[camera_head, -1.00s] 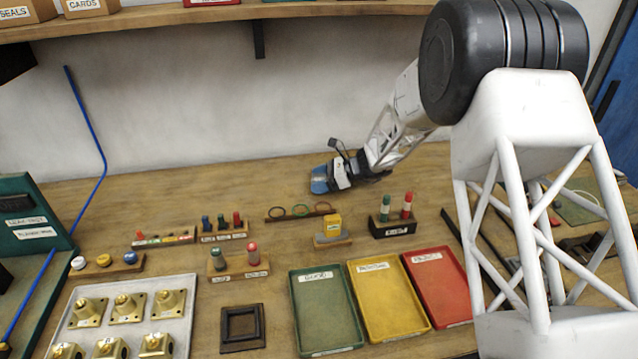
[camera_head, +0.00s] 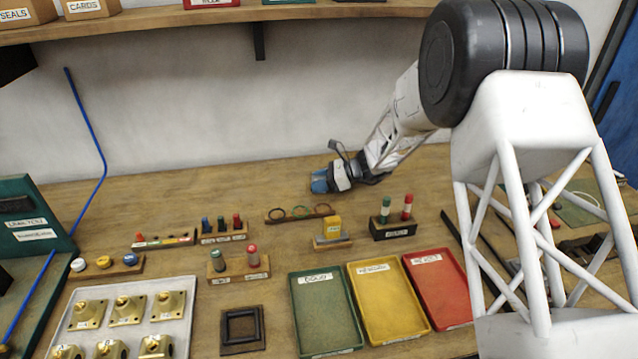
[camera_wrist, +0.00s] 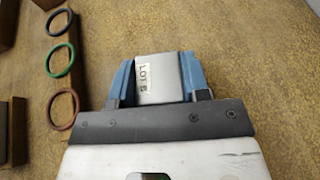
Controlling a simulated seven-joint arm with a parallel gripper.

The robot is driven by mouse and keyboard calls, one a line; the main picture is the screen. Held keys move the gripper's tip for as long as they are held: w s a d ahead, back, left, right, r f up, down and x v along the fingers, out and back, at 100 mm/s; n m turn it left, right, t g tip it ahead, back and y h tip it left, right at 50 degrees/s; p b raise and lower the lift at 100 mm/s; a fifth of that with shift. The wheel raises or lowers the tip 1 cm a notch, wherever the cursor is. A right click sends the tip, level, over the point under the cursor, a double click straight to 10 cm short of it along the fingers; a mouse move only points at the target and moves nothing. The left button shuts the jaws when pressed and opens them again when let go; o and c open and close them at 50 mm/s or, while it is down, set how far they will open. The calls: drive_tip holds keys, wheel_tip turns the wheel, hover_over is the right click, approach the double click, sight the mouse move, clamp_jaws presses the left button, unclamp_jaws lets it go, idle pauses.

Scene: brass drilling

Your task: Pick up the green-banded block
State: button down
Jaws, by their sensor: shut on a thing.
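My gripper (camera_head: 320,183) is near the back of the bench, behind the ring holder. In the wrist view its blue fingers are shut on a grey block (camera_wrist: 156,75) with a white label reading "LOT B". The block sits between the two fingers, its lower part hidden by the gripper body. No green band shows on the face I see; its other sides are hidden. In the head view the fingers hide the block, and I cannot tell whether it touches the bench.
A holder with several rings (camera_head: 301,213) lies in front of my gripper. A yellow-topped block on a stand (camera_head: 333,230) and a dark rack of green and red cylinders (camera_head: 392,231) are nearer. Green (camera_head: 327,340), yellow and red trays lie in front.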

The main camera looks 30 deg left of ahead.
sight(319, 178)
drive_tip(key=shift+r, duration=5.05)
